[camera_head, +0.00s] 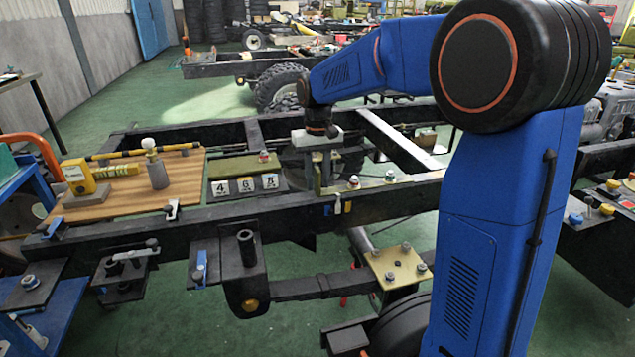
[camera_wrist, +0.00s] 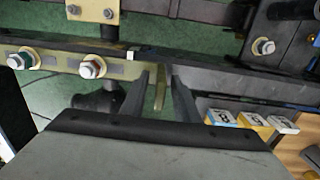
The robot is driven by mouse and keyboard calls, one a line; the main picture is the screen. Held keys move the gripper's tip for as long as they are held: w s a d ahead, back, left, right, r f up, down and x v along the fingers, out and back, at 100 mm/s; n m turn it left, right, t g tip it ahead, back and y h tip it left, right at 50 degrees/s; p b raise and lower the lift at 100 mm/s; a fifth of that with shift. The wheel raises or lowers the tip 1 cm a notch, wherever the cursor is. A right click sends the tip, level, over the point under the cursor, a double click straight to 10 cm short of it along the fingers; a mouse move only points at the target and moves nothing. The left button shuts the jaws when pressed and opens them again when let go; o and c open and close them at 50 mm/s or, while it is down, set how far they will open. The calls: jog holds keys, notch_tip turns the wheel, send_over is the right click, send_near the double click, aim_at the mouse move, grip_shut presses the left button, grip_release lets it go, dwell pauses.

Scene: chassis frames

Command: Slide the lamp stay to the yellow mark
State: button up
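My gripper (camera_head: 322,170) points down over the near rail of the chassis frame (camera_head: 400,195). In the wrist view my gripper (camera_wrist: 159,78) has its two fingers apart. A thin olive upright piece, likely the lamp stay (camera_wrist: 160,92), stands between them with gaps showing on both sides. In the head view the olive piece (camera_head: 326,168) is partly hidden by the fingers. A yellow mark (camera_head: 348,206) and a blue mark (camera_head: 327,210) show on the rail's near face, with a small pale-handled part (camera_head: 338,204) between them.
Bolts with nuts (camera_head: 354,181) stand on the rail to the right. Numbered blocks (camera_head: 245,184) sit to the left, beside a wooden board (camera_head: 125,190) with a white-topped post (camera_head: 155,168) and a yellow tool (camera_head: 78,178). A cross-member (camera_head: 400,140) lies behind.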

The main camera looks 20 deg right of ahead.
aim_at(328, 191)
jog(key=shift+f, duration=0.5)
grip_shut()
jog(key=shift+d, duration=1.65)
grip_release()
notch_tip(328, 191, up, 18)
jog(key=shift+f, duration=0.25)
